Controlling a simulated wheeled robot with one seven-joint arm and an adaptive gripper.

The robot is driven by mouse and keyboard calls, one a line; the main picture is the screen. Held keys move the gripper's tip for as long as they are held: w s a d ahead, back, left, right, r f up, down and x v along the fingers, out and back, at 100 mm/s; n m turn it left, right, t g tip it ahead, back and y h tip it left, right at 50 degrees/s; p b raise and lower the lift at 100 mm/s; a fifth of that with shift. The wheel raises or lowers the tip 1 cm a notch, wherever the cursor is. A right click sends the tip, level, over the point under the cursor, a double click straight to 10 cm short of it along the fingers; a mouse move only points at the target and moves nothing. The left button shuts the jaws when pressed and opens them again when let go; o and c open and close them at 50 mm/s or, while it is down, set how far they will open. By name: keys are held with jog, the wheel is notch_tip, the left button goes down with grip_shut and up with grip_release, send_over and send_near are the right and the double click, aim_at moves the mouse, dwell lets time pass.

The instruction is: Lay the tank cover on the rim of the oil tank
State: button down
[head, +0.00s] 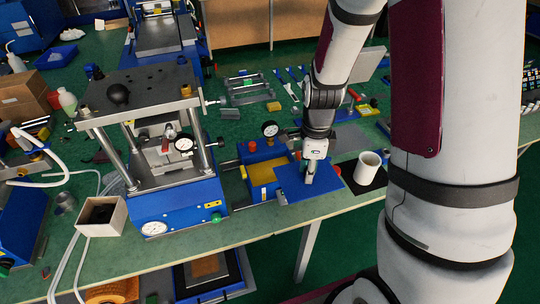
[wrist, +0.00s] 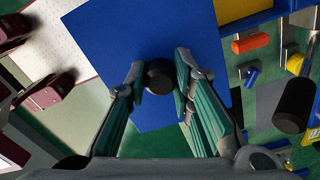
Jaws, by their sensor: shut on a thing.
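The tank cover (head: 292,186) is a flat blue plate with a black knob. In the wrist view the cover (wrist: 120,45) fills the upper middle, with the knob (wrist: 159,74) between my fingertips. My gripper (head: 309,178) is shut on the knob; in the wrist view, my gripper (wrist: 160,82) shows a finger on each side of it. The oil tank (head: 246,157) is blue, with yellow oil (head: 262,174) showing left of the cover. The cover overlaps the tank's right part in the head view. I cannot tell whether it touches the rim.
The blue crimping press (head: 180,205) with a gauge stands left of the tank. A second gauge (head: 270,129) rises behind the tank. A white cup (head: 367,167) stands on a black mat right of the cover. The bench's front edge runs close below the cover.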

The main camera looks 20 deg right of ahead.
jog(key=w+a+f, duration=0.2)
jog(key=w+a, duration=0.1)
jog(key=w, duration=0.3)
jog(key=w+a+f+p, duration=0.1)
jog(key=w+a+f, duration=0.1)
jog(key=w, duration=0.3)
jog(key=shift+w+a+f, duration=0.35)
jog(key=shift+a+f, duration=0.05)
jog(key=shift+a, duration=0.3)
jog(key=shift+f, duration=0.4)
jog(key=c, duration=1.4)
grip_release()
